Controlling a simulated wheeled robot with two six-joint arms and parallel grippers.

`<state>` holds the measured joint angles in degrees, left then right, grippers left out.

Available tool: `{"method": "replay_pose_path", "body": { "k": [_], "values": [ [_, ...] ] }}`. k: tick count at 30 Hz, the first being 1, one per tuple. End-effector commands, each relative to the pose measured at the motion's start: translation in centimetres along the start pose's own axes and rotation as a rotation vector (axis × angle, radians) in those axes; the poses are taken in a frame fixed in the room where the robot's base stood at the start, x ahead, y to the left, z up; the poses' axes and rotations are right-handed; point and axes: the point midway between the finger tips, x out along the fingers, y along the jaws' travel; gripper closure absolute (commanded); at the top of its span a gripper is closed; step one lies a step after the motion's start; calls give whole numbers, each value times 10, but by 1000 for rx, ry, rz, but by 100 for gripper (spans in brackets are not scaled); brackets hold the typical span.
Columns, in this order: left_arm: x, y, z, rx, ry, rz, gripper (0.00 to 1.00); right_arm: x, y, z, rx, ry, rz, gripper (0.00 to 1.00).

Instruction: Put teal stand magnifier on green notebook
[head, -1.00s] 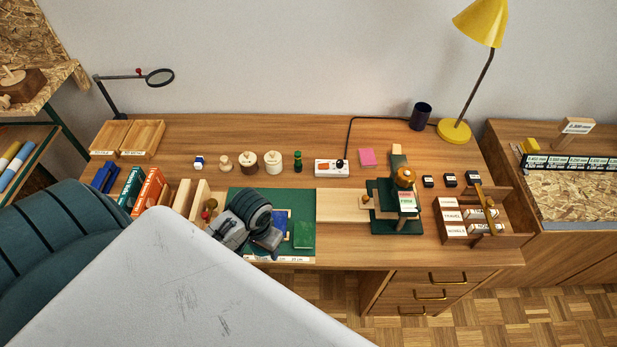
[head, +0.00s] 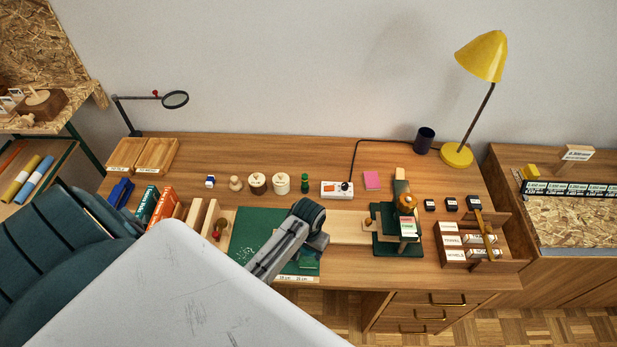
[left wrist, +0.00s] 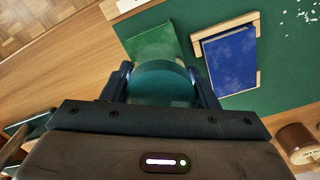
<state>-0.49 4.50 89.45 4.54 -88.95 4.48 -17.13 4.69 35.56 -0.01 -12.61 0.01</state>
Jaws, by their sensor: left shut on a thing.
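My left gripper (head: 318,242) is over the right part of the green mat (head: 258,228). In the left wrist view my left gripper (left wrist: 160,76) is shut on the teal stand magnifier (left wrist: 160,88), a round teal body between the two fingers. The green notebook (left wrist: 153,40) shows just past the magnifier there, partly covered by it. In the head view the green notebook (head: 307,264) shows beside my arm, partly hidden. I cannot tell the gap between magnifier and notebook. My right gripper is not in view.
A blue notebook (left wrist: 231,60) in a wooden holder lies beside the green notebook. A dark green stand (head: 383,243) with an orange-topped item is right of my gripper. A wooden label box (head: 452,240) stands farther right. Books (head: 163,206) stand at the left.

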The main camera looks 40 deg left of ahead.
Motion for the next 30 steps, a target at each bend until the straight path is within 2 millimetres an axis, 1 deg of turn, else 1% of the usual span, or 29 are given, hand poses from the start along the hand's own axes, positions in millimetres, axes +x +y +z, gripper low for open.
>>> {"method": "replay_pose_path", "body": {
  "k": [4,9,10,13,21,24,26,29,30],
  "values": [
    [1,0,0,0,1,0,78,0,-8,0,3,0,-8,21],
    [3,0,0,0,0,0,78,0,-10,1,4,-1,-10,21],
    [3,0,0,0,-1,0,44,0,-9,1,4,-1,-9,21],
    [3,0,0,0,0,0,25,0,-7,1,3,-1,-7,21],
    [2,0,0,0,0,0,24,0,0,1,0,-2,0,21],
    [-2,0,-1,0,2,0,24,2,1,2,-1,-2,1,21],
    [-7,0,-1,0,2,0,24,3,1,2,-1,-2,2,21],
    [-23,0,-1,1,5,0,24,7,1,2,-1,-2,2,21],
    [-31,0,-1,1,6,-1,24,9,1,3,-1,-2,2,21]
  ]
}}
